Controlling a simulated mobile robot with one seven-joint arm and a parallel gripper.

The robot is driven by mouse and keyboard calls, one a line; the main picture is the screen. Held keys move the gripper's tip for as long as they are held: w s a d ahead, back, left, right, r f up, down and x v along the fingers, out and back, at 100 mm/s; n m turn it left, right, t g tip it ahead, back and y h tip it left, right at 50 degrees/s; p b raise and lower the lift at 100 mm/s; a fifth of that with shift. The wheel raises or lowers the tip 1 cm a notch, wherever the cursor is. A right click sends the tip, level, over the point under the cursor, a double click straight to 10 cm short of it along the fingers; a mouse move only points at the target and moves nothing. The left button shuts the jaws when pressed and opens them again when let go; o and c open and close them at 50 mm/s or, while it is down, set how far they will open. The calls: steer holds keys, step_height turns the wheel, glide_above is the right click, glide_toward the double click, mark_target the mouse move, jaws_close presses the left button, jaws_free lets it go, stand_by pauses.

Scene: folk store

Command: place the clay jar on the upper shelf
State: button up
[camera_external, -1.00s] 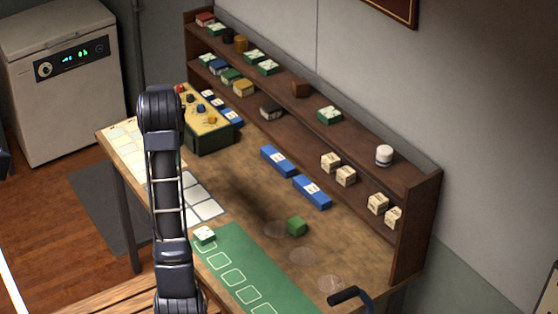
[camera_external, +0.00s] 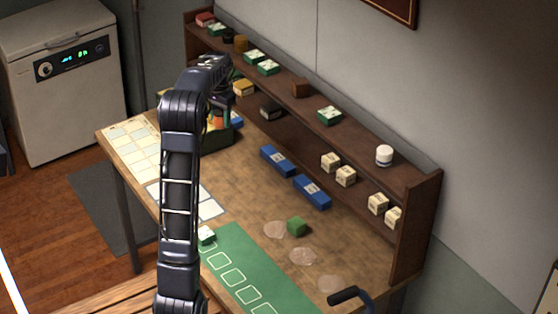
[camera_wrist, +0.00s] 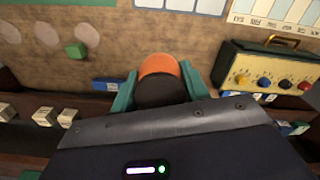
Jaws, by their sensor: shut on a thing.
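The clay jar (camera_wrist: 160,66), orange at one end and dark on the rest, sits between the teal fingers of my gripper (camera_wrist: 160,88) in the wrist view. My gripper is shut on it, and the dark wrist housing hides part of it. In the external view my gripper (camera_external: 220,104) is over the back left of the workbench, in front of the shelf unit; the jar is small and hard to make out there. The upper shelf (camera_external: 357,136) is a dark wooden board along the wall, holding several small boxes and a white jar (camera_external: 384,155).
A yellow-faced box with knobs (camera_wrist: 268,75) stands on the bench beside the gripper, partly hidden by my arm externally. Two blue boxes (camera_external: 277,161) lie before the shelf. A green cube (camera_external: 297,226) is on the bench. The upper shelf has bare gaps between items.

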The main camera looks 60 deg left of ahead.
steer(key=w+d+r+m, duration=0.3)
steer(key=w+d+r, duration=0.4)
steer(key=w+d, duration=0.2)
steer(key=w+d+r+m, duration=0.3)
steer(key=w+d+r, duration=0.4)
steer(key=w+d, duration=0.3)
steer(key=w+d+r+m, duration=0.3)
steer(key=d+r, duration=0.4)
steer(key=d, duration=0.5)
steer(key=w+d+r+m, duration=0.4)
steer(key=d+r, duration=0.3)
steer(key=d, duration=0.5)
step_height(320, 180, down, 20)
steer(key=shift+f, duration=0.15)
steer(key=shift+d+f, duration=0.1)
steer(key=shift+f, duration=0.1)
steer(key=o, duration=1)
steer(key=shift+o, duration=0.2)
steer(key=shift+r, duration=0.1)
